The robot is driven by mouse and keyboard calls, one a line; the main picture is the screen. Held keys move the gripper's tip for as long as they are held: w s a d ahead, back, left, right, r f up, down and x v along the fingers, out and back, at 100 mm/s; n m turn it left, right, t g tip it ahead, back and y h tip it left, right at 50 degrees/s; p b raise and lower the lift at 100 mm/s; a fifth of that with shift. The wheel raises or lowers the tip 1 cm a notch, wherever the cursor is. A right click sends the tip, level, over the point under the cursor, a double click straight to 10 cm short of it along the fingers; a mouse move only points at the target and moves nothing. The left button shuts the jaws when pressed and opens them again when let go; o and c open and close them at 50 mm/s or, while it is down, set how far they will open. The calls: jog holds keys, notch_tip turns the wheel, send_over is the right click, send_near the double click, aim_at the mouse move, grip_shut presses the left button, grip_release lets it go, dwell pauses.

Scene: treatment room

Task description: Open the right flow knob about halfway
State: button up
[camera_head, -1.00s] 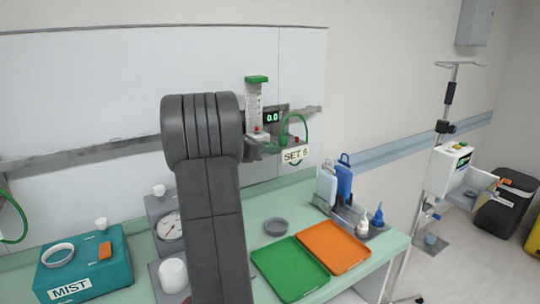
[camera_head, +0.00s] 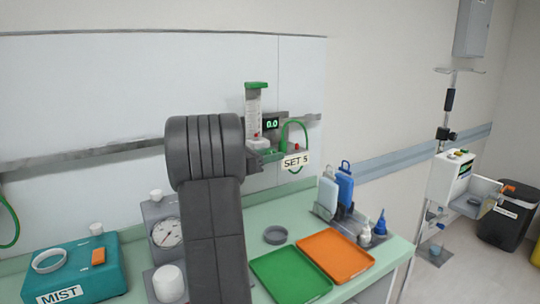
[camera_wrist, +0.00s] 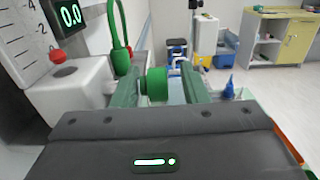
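The flowmeter, a clear scaled tube with a green cap, stands on the wall rail (camera_head: 256,100) behind my arm. Its dark display (camera_head: 272,124) reads 0.0, also in the wrist view. In the wrist view a round green knob (camera_wrist: 156,84) sits between the two green fingers of my gripper (camera_wrist: 160,82). The fingers are apart, one on each side of the knob. A gap shows on the right; whether the left finger touches the knob I cannot tell. In the head view my arm hides most of the gripper and the knob.
A green hose (camera_head: 305,128) loops beside the flowmeter, above a "SET 5" label (camera_head: 296,162). On the counter are a green tray (camera_head: 290,275), an orange tray (camera_head: 335,254), a grey bowl (camera_head: 275,235), bottles and a teal MIST box (camera_head: 80,272). Open floor lies right.

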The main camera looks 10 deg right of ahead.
jog(key=shift+a, duration=0.2)
jog(key=shift+s+a, duration=0.1)
jog(key=shift+a, duration=0.25)
jog(key=v, duration=1.2)
jog(key=shift+s+a+b, duration=0.25)
jog(key=shift+a+b, duration=0.1)
jog(key=shift+b, duration=0.05)
